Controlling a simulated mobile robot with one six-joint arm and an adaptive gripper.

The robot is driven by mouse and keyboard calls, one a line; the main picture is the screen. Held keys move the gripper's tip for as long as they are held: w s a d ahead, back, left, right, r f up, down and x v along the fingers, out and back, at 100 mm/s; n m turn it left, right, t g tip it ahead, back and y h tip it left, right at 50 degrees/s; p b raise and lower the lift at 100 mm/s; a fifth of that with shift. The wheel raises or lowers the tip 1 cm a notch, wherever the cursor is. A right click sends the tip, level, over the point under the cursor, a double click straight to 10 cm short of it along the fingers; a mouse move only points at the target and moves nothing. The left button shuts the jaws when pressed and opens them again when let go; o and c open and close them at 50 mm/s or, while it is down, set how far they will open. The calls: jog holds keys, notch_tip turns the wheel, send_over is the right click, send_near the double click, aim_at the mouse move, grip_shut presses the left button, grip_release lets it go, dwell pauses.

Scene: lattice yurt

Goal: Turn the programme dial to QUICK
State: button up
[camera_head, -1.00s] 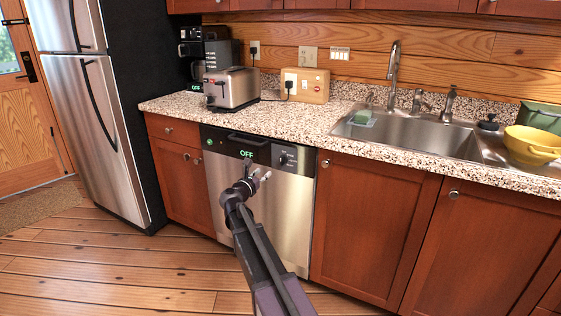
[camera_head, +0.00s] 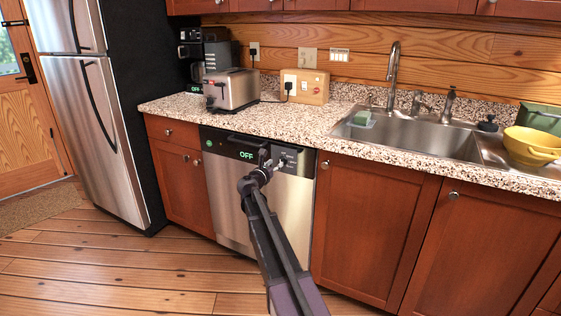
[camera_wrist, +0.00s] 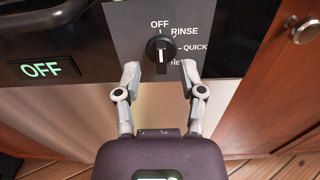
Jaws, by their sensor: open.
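The programme dial (camera_wrist: 159,49) is a black knob on the dishwasher's (camera_head: 228,190) dark control panel. Its white pointer line is upright, towards the OFF mark. The labels OFF, RINSE and QUICK (camera_wrist: 195,47) run clockwise around it; a lower label is partly hidden by a finger. The green display (camera_wrist: 41,69) reads OFF. My gripper (camera_wrist: 160,72) is open, with one fingertip on each side of the dial's lower part. I cannot tell whether they touch it. In the head view my gripper (camera_head: 274,164) is at the panel and hides the dial.
The dishwasher handle (camera_head: 247,140) is above the panel's display. A cabinet knob (camera_wrist: 305,31) is to the right of the panel. The counter (camera_head: 290,122) overhangs above, with a toaster (camera_head: 231,89) on it. The floor in front is clear.

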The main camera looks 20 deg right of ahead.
aim_at(280, 159)
jog(key=shift+x, duration=2.05)
grip_shut()
jog(key=shift+d, duration=0.2)
jog(key=shift+a, duration=0.1)
